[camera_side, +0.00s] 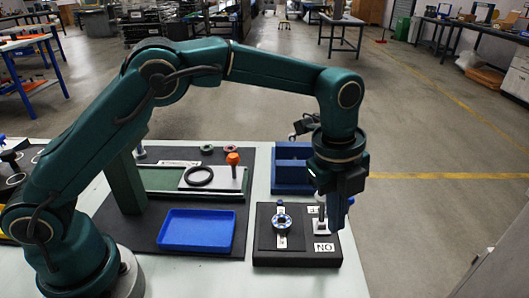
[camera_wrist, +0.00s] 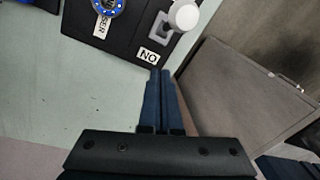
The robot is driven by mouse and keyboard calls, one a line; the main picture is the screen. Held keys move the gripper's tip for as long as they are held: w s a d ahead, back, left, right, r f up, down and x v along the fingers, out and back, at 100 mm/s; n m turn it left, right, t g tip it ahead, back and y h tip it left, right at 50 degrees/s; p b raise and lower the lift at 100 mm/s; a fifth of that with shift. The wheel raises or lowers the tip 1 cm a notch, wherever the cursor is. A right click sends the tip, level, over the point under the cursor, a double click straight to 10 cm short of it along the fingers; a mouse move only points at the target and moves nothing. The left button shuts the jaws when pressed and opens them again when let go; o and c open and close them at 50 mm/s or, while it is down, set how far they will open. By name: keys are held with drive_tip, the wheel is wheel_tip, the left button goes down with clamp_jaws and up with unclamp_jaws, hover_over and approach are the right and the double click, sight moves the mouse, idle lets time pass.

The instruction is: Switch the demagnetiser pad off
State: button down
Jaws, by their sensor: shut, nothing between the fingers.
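The demagnetiser pad (camera_side: 265,240) is a black box at the front right of the table. A blue ring-shaped part (camera_side: 282,222) sits on its top, and it also shows at the top of the wrist view (camera_wrist: 107,4). The switch has a pale lever (camera_side: 321,224) at the pad's right side; its white knob (camera_wrist: 185,16) shows in the wrist view. An "ON" label (camera_side: 324,247) lies by the pad's front edge, on the near side of the lever. My gripper (camera_side: 338,228) is shut and empty, close to the right of the lever. Contact cannot be told.
A blue tray (camera_side: 197,246) lies left of the pad. A blue bin (camera_side: 290,178) stands behind it. A black O-ring (camera_side: 199,176) and an orange-topped post (camera_side: 233,160) are further left. The table's right edge is close beside the pad.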

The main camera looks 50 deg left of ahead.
drive_tip(key=shift+s+d+f+t+y, duration=0.2)
drive_tip(key=shift+s+d+t+y, duration=0.1)
drive_tip(key=shift+y, duration=0.1)
drive_tip(key=d, duration=0.1)
drive_tip(key=d+f, duration=0.1)
drive_tip(key=s+d, duration=0.1)
drive_tip(key=shift+d+f, duration=0.15)
drive_tip(key=shift+f, duration=0.15)
wheel_tip(320, 180, up, 10)
drive_tip(key=s, duration=0.2)
drive_tip(key=s+a+r+n+t, duration=0.25)
drive_tip(key=a+r+n, duration=0.35)
drive_tip(key=a+r, duration=0.55)
drive_tip(key=s+a+f+n+t, duration=0.1)
drive_tip(key=s+a+f+n, duration=0.8)
drive_tip(key=n, duration=0.6)
drive_tip(key=shift+s+f, duration=1.3)
drive_tip(key=shift+s, duration=0.45)
